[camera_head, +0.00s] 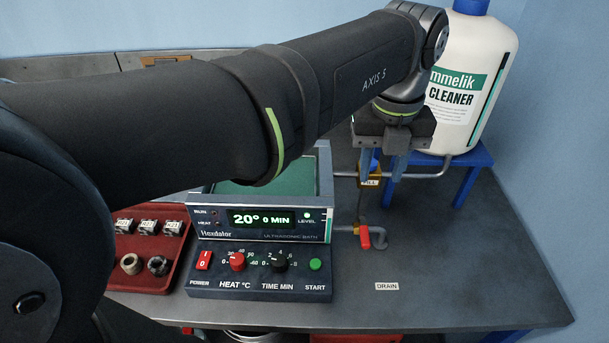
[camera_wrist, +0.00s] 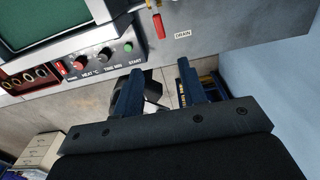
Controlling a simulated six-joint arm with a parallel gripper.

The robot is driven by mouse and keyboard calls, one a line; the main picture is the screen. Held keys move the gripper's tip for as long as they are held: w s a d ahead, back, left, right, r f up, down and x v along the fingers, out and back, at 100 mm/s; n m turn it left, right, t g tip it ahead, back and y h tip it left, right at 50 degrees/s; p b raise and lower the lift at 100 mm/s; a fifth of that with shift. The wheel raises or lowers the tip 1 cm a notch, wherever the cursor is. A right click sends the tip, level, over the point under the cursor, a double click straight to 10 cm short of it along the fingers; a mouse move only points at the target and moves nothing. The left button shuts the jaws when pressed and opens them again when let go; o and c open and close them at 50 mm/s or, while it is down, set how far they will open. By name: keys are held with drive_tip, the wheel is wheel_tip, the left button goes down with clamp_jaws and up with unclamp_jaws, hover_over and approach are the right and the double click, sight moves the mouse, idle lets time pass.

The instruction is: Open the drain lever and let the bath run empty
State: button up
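The red drain lever (camera_head: 365,238) hangs from a pipe and tap at the right side of the ultrasonic bath (camera_head: 262,226), above the bench. A DRAIN label (camera_head: 387,286) lies on the bench to its right. The red lever (camera_wrist: 157,24) also shows at the top of the wrist view, ahead of the fingertips. My gripper (camera_head: 381,172) points down near the fill tap, behind and above the drain lever. In the wrist view my gripper (camera_wrist: 160,68) has its fingers apart with nothing held. The bath display reads 20° and 0 MIN, and the level light is green.
A blue-handled fill tap (camera_head: 373,165) is close to my fingers. A white cleaner jug (camera_head: 455,110) stands on a blue stand (camera_head: 481,158). A red tray (camera_head: 137,270) with small parts is left of the bath. The bench's right side (camera_head: 480,270) is clear.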

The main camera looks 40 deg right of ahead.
sight(365, 235)
wheel_tip(365, 235, down, 17)
idle(0.4)
clamp_jaws()
